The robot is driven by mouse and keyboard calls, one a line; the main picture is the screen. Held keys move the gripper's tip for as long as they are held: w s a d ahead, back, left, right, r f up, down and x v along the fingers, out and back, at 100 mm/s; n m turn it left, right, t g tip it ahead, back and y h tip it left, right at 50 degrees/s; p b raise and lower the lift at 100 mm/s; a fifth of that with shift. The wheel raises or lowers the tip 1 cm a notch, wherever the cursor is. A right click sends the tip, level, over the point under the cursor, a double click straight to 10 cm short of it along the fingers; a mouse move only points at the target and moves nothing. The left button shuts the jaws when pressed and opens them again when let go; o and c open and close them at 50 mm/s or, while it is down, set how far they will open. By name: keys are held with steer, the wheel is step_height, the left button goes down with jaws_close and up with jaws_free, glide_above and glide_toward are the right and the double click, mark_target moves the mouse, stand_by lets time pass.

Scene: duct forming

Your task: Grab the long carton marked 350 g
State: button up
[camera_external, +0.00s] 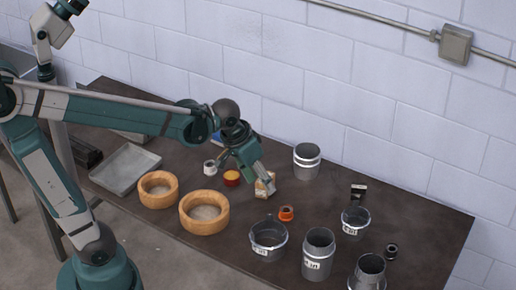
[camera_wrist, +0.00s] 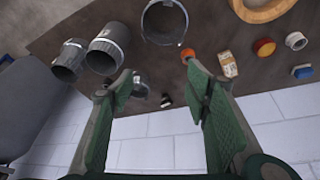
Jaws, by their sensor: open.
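The carton is a small, upright, tan-and-white box (camera_external: 263,190) on the dark table in the outside view, partly hidden by my gripper. In the wrist view the carton (camera_wrist: 228,65) shows print on its face, too small to read. My gripper (camera_external: 267,181) is just above and beside the carton in the outside view. The carton lies to the right of the right finger there, apart from the space between the fingers.
An orange ring-like piece (camera_external: 286,213) and a red-and-yellow can (camera_external: 231,177) stand close to the carton. Several grey metal duct pieces (camera_external: 318,254) stand to the right. Two wooden rings (camera_external: 204,226) and a grey tray (camera_external: 125,180) are at left. A block wall (camera_external: 350,100) backs the table.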

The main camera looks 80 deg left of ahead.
steer(key=w+a+f+n+g, duration=0.1)
steer(key=w+a+f+n, duration=0.1)
steer(key=w+a+f, duration=0.35)
steer(key=w+a+f+n+g, duration=0.1)
steer(key=w+a+f, duration=0.15)
steer(key=a, duration=0.65)
steer(key=n+g, duration=0.2)
steer(key=n, duration=0.1)
glide_above(260, 191)
steer(key=w+a, duration=0.3)
steer(key=shift+h, duration=0.4)
step_height(260, 191, down, 13)
steer(key=shift+s+d+f, duration=0.1)
steer(key=shift+s+d, duration=0.05)
steer(key=shift+s+a+f+n, duration=0.1)
steer(key=shift+a+f+n, duration=0.2)
steer(key=shift+a+f, duration=0.2)
steer(key=shift+f, duration=1.3)
steer(key=shift+d+f, duration=0.1)
steer(key=shift+f, duration=0.05)
steer(key=shift+f+b, duration=0.3)
steer(key=shift+f, duration=2.15)
